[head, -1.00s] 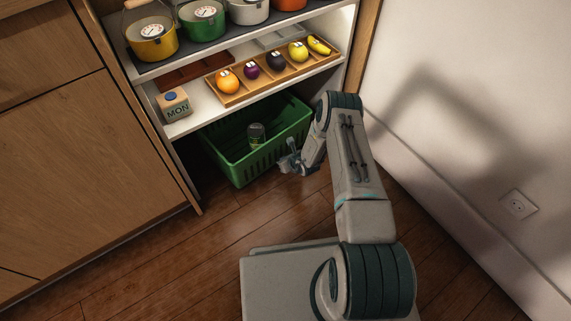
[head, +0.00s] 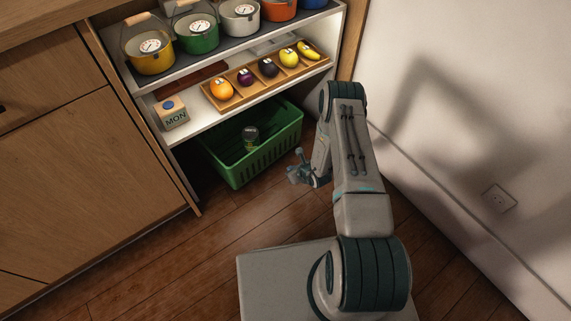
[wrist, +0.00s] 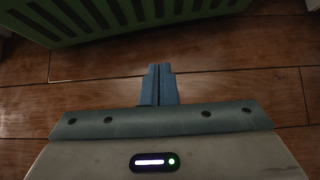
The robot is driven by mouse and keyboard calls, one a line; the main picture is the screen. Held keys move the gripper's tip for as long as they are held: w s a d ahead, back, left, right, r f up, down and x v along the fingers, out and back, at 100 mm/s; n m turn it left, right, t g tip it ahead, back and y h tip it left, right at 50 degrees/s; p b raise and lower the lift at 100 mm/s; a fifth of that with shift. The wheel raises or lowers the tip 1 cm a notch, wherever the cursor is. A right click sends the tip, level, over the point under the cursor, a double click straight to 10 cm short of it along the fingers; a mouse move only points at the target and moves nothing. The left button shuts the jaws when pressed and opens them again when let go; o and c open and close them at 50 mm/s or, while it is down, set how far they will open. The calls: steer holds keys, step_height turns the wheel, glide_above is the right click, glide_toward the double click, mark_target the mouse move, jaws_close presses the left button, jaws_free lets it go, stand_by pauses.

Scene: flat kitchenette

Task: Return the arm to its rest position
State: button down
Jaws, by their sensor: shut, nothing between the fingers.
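My gripper (head: 296,166) hangs above the wooden floor, in front of the right part of the green basket. In the wrist view my gripper (wrist: 158,68) has its two blue fingers together, with nothing between them. The arm is bent, with its forearm upright at the right of the basket. In the wrist view the gripper is apart from the slatted side of the green basket (wrist: 135,14), which crosses the top of the picture.
The green basket (head: 236,178) stands on the floor under the shelf and holds a can (head: 251,135). The shelf above carries a wooden tray (head: 232,101) of fruit, a MON block (head: 172,113) and, higher, several pots. A white wall (head: 480,110) stands at right. Floor in front is clear.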

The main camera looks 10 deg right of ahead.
steer(key=shift+v, duration=1.05)
